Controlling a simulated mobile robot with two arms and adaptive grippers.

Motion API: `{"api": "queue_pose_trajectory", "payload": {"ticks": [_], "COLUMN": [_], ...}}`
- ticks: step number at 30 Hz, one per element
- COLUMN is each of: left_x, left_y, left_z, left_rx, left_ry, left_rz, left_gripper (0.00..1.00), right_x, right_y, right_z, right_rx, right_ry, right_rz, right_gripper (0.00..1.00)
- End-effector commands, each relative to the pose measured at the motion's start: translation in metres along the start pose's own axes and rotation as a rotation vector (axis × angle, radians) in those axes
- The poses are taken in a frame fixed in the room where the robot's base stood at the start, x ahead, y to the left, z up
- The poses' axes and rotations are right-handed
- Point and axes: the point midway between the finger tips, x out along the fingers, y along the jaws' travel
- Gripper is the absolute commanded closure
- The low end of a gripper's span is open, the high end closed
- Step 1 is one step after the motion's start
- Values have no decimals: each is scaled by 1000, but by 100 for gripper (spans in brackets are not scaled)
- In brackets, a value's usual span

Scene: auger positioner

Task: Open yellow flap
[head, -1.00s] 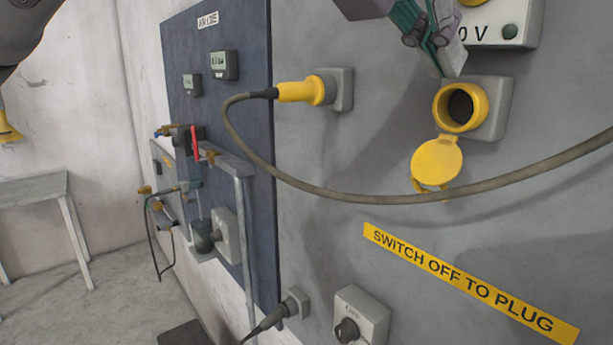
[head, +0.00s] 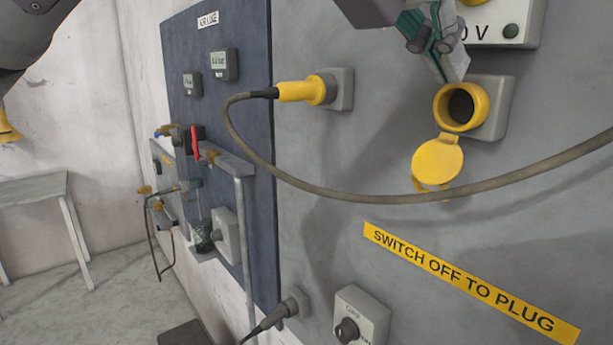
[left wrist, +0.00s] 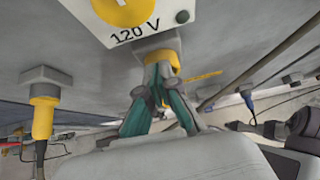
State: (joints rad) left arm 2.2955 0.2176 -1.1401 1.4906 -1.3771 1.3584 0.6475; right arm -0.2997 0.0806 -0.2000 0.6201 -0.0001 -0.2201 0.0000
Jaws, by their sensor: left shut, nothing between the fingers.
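The yellow flap (head: 437,160) is a round lid that hangs open below its yellow-rimmed socket (head: 490,112) on the grey wall panel. The socket's dark hole is uncovered. My left gripper (head: 454,68) is just above the socket, with its fingers pointing down toward the rim. It is shut and empty. In the left wrist view, the shut green fingers (left wrist: 160,74) are in front of the yellow socket, below the 120 V box, and hide much of it. The flap cannot be made out there.
A grey cable (head: 370,197) sags across the panel from a yellow plug (head: 297,91) and crosses the flap's lower edge. The 120 V box (head: 525,25) is above the socket. A yellow "SWITCH OFF TO PLUG" label (head: 465,280) and a rotary switch (head: 360,326) are lower down.

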Motion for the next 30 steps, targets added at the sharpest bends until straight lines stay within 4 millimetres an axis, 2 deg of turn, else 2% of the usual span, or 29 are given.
{"api": "queue_pose_trajectory", "payload": {"ticks": [17,30], "left_x": [-2,-28], "left_y": [0,0], "left_z": [-2,-24], "left_rx": [0,0], "left_ry": [-1,-1], "left_rz": [0,0], "left_gripper": [100,100], "right_x": [2,21], "right_y": [-2,-2], "right_z": [0,2], "right_rx": [1,1], "right_ry": [1,0], "right_rz": [-2,-2], "right_gripper": [100,100]}}
